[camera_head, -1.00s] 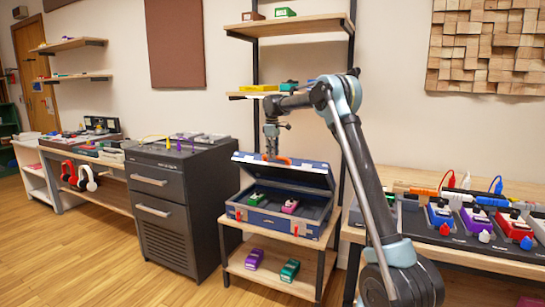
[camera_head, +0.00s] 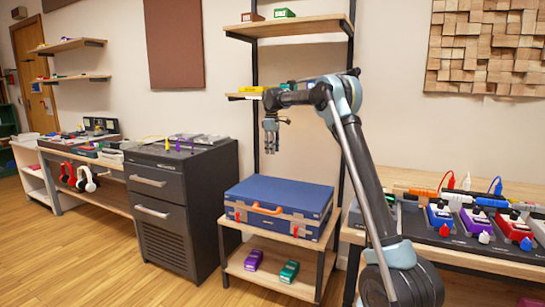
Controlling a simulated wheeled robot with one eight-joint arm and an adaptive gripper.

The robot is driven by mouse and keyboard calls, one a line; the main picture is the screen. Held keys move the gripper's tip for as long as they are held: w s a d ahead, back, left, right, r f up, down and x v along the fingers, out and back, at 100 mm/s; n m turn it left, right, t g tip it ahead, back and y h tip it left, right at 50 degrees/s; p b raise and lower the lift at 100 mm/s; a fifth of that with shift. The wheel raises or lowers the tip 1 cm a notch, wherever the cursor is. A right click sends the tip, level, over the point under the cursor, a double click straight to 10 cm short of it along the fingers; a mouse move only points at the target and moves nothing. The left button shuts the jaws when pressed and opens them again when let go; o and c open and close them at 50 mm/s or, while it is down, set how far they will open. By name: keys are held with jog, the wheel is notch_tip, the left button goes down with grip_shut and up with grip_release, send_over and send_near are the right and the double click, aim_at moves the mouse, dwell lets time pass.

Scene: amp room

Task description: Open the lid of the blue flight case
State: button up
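The blue flight case (camera_head: 278,196) sits on the upper shelf of a small wooden stand, below and slightly right of my gripper. Its blue lid is down and covers the case, so the inside is hidden. An orange handle (camera_head: 268,209) and red latches (camera_head: 237,216) show on its front side. My gripper (camera_head: 272,150) hangs above the back of the case, pointing down and clear of the lid. Its two fingers look a little apart, with nothing between them.
A dark drawer cabinet (camera_head: 165,226) stands close on the left. A pedal bench (camera_head: 460,256) is on the right. Purple (camera_head: 253,260) and green (camera_head: 289,271) pedals lie on the stand's lower shelf. Wall shelves (camera_head: 287,26) rise behind my gripper.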

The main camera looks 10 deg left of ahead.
notch_tip(320, 180, up, 8)
jog(key=shift+r, duration=0.2)
jog(key=shift+s, duration=0.15)
dwell(0.4)
